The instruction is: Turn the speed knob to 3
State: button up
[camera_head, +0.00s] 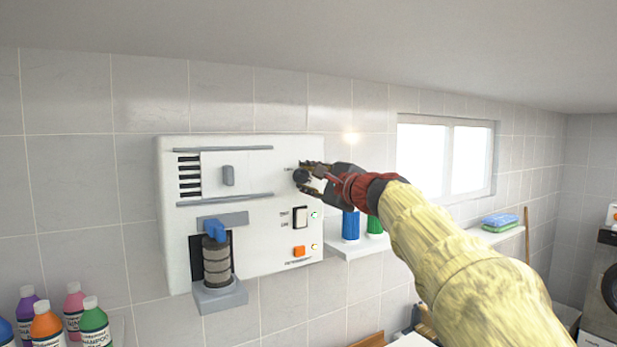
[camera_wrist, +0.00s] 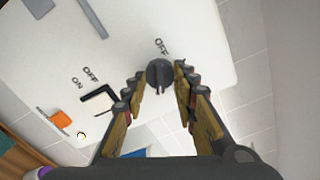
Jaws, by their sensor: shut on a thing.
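The speed knob (camera_wrist: 158,74) is a dark round knob with a raised bar, on the upper right of a white wall panel (camera_head: 250,225). The word OFF is printed beside it in the wrist view. In the head view the knob (camera_head: 301,176) is partly covered by my gripper. My gripper (camera_wrist: 160,78) has its two fingertips on either side of the knob and is shut on it. In the head view my gripper (camera_head: 309,177) reaches the panel from the right. No number 3 is legible in either view.
A shelf (camera_head: 360,247) holds blue and green containers. Shampoo bottles (camera_head: 94,322) stand lower left.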

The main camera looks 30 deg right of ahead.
jog(key=shift+m, duration=0.6)
jog(key=o, duration=1.2)
jog(key=shift+c, duration=0.2)
jog(key=s, duration=1.2)
jog(key=shift+d, duration=0.25)
